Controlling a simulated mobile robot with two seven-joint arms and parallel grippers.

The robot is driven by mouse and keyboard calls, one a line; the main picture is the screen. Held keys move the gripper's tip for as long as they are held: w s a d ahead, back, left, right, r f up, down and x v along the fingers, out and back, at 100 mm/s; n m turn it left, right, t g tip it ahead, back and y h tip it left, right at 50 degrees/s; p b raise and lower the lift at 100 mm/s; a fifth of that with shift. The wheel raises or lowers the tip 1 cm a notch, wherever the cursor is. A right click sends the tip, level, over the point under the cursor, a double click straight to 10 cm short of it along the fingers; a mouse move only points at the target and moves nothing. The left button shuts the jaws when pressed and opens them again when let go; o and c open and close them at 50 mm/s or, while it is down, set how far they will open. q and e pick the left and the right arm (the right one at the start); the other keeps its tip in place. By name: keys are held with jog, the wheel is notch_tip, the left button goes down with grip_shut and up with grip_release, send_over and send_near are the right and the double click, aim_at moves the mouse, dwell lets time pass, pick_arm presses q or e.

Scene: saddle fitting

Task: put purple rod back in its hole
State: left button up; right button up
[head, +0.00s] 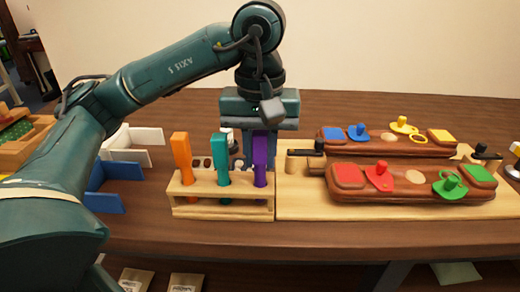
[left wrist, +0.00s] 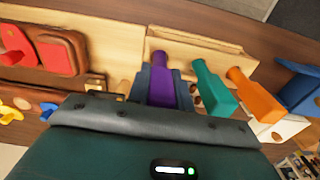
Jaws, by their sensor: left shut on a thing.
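The purple rod (head: 261,161) stands upright at the right end of the wooden rack (head: 222,208). My left gripper (head: 261,142) is shut on it from above and behind. In the left wrist view the purple rod (left wrist: 161,85) sits between the two fingers (left wrist: 162,92). Its lower end meets the rack top, in line with the other rods; how deep it sits in a hole is hidden. An orange rod (head: 182,158) and a teal rod (head: 220,159) stand in the same rack to its left. My right gripper is not in view.
Right of the rack, a wooden board (head: 300,207) carries two brown saddle-like pieces (head: 410,200) with coloured blocks and knobs. Blue (head: 105,200) and white (head: 135,138) brackets lie left of the rack. The table front edge is close to the rack.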

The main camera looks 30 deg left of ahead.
pick_arm(q)
jog(key=shift+f, duration=0.3)
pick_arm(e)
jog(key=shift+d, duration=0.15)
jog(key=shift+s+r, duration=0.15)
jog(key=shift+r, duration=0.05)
pick_arm(q)
jog(key=o, duration=0.9)
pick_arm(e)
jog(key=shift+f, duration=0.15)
pick_arm(q)
notch_tip(320, 180, up, 12)
jog(key=p, duration=0.4)
jog(key=shift+r+p, duration=0.25)
jog(key=shift+p, duration=0.1)
jog(key=shift+r, duration=0.35)
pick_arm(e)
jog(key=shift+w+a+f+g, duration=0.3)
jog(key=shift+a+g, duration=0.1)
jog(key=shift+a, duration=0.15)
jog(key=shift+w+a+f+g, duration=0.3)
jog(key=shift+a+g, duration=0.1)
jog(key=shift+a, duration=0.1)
